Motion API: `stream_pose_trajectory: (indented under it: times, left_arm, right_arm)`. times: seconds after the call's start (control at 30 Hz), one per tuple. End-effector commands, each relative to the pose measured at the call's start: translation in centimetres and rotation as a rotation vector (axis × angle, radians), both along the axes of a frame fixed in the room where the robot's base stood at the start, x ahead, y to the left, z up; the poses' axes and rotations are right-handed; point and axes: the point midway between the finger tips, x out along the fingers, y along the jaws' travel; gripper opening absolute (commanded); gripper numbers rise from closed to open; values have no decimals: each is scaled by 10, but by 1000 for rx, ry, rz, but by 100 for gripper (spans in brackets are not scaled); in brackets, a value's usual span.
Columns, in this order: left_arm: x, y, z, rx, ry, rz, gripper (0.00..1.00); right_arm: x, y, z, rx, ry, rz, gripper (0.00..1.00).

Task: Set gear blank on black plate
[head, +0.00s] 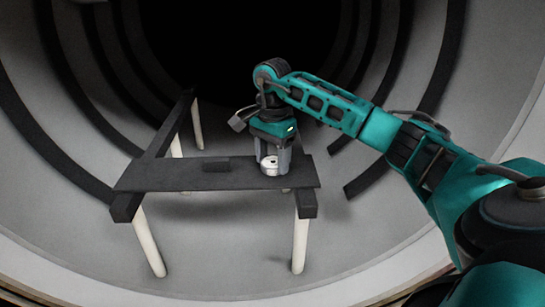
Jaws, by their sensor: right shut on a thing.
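The gear blank (269,165) is a small pale metal ring with a hole in its top. It is at the right part of the black plate (165,175), low at the plate's surface; I cannot tell whether it touches the plate. My right gripper (272,160) points down from above, with its fingers shut on the gear blank at its sides. The fingers hide part of it. The black plate is flat and lies across two dark rails on white posts. My left gripper is not in view.
A dark rail (172,125) runs back into the furnace, on white posts (150,243). The round furnace wall with dark curved bands surrounds the stand. The plate's left part is clear.

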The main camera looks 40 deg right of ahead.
Motion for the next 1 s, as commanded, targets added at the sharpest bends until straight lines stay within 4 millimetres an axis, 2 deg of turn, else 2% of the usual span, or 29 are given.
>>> stream_pose_trajectory:
  times: [0.03,0.07,0.3,0.53,0.67,0.77,1.0]
  left_arm:
    - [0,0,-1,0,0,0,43]
    - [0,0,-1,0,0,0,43]
    - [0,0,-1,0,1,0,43]
    - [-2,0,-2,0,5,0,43]
    - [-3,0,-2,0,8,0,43]
    - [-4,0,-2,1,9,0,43]
    - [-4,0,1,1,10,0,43]
  right_arm:
    - [0,0,-1,0,-2,0,14]
    - [0,0,-2,0,0,0,62]
    - [0,0,-2,0,1,-1,85]
    - [0,0,-2,0,1,0,86]
    - [0,0,6,0,0,0,86]
    - [1,0,21,0,-4,0,86]
    - [1,0,74,0,-4,-1,86]
